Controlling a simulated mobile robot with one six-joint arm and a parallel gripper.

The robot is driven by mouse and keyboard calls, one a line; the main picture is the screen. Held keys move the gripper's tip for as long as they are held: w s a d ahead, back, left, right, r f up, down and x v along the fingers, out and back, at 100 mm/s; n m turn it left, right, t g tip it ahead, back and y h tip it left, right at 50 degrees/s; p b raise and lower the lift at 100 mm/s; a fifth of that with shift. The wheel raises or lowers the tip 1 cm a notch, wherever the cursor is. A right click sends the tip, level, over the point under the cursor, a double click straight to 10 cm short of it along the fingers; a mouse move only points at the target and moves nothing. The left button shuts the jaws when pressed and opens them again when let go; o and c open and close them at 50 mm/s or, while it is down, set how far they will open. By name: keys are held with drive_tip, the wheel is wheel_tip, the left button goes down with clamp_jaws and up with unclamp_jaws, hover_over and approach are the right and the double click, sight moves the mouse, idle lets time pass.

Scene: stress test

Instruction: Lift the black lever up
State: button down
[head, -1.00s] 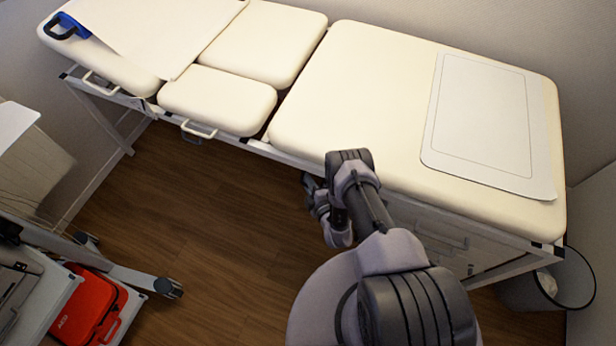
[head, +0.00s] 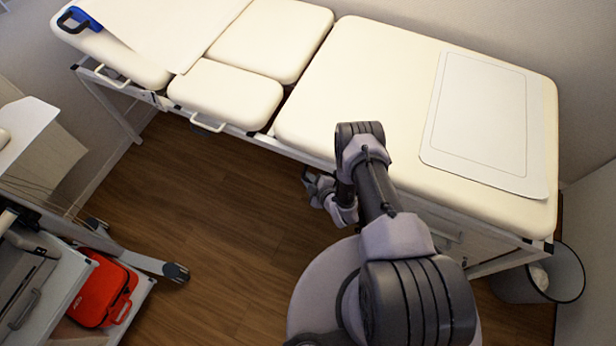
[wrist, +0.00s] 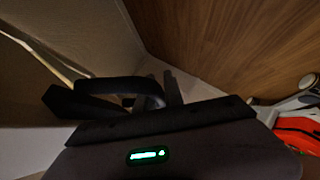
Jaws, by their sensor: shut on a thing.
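In the wrist view a black curved bar (wrist: 112,86), which looks like the black lever, crosses in front of my gripper (wrist: 160,98). My gripper is shut on it, though the dark finger outlines merge with the bar and the exact contact is hard to see. In the head view my gripper (head: 317,187) is low beside the front edge of the cream examination couch (head: 380,75), left of my arm. The lever cannot be made out in the head view.
A white cart (head: 60,255) with a red bag (head: 103,290) stands at the left. A waste bin (head: 545,275) stands at the couch's right end. A blue-handled item (head: 80,17) lies at the couch's far left. Wooden floor (head: 200,200) between cart and couch is clear.

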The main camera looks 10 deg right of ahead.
drive_tip(key=shift+w, duration=0.1)
drive_tip(key=c, duration=1.5)
unclamp_jaws()
drive_tip(key=shift+o, duration=0.2)
drive_tip(key=p+v, duration=1.1)
drive_tip(key=v, duration=0.6)
drive_tip(key=shift+s+p, duration=0.25)
drive_tip(key=shift+p, duration=0.05)
drive_tip(key=shift+r, duration=0.1)
